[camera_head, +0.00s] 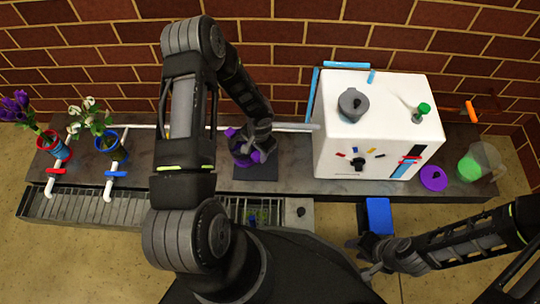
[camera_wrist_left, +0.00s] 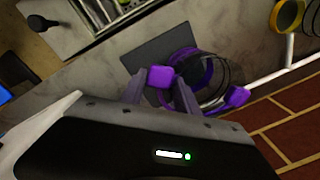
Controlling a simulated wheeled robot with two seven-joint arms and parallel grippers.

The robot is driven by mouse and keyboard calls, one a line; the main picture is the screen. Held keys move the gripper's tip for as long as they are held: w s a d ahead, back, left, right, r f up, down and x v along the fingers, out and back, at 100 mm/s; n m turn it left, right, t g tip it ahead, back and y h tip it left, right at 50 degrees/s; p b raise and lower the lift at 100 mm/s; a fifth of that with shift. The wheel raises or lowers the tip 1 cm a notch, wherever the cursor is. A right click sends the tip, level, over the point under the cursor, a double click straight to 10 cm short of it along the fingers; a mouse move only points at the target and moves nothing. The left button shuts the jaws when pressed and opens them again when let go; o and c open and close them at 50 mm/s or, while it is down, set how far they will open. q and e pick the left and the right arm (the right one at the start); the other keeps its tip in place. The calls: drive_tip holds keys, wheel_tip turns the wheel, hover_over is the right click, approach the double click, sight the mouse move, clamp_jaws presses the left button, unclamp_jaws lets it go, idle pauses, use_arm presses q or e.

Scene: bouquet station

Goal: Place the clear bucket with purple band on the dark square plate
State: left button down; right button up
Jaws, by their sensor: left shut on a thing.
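The clear bucket with purple band (camera_wrist_left: 205,72) has purple blocks on its sides. My left gripper (camera_wrist_left: 160,92) is shut on one of these blocks in the left wrist view. In the head view the bucket (camera_head: 240,154) is partly hidden by my left gripper (camera_head: 258,138). The dark square plate (camera_head: 256,173) lies on the counter, and the bucket overlaps its far part. The plate (camera_wrist_left: 150,48) also shows beside and behind the bucket in the left wrist view. I cannot tell whether the bucket touches it. My right gripper (camera_head: 362,260) looks open and empty near the blue object.
A white box (camera_head: 345,140) with a grey knob-like piece on top stands right of the plate. Two flower buckets (camera_head: 55,146) (camera_head: 109,141) and white pipes with valves are at the left. A metal grate (camera_head: 100,210) runs along the front. A blue object (camera_head: 379,216) stands in front.

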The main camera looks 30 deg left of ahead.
use_arm(q)
drive_tip(key=d, duration=0.1)
drive_tip(key=w+d+f+b, duration=0.1)
drive_tip(key=d, duration=0.1)
drive_tip(key=shift+w+d+f, duration=0.25)
drive_tip(key=shift+w+d, duration=0.15)
drive_tip(key=shift+f+b, duration=0.2)
drive_tip(key=shift+b, duration=0.2)
drive_tip(key=c, duration=0.9)
unclamp_jaws()
drive_tip(key=shift+r, duration=0.1)
drive_tip(key=shift+r, duration=0.1)
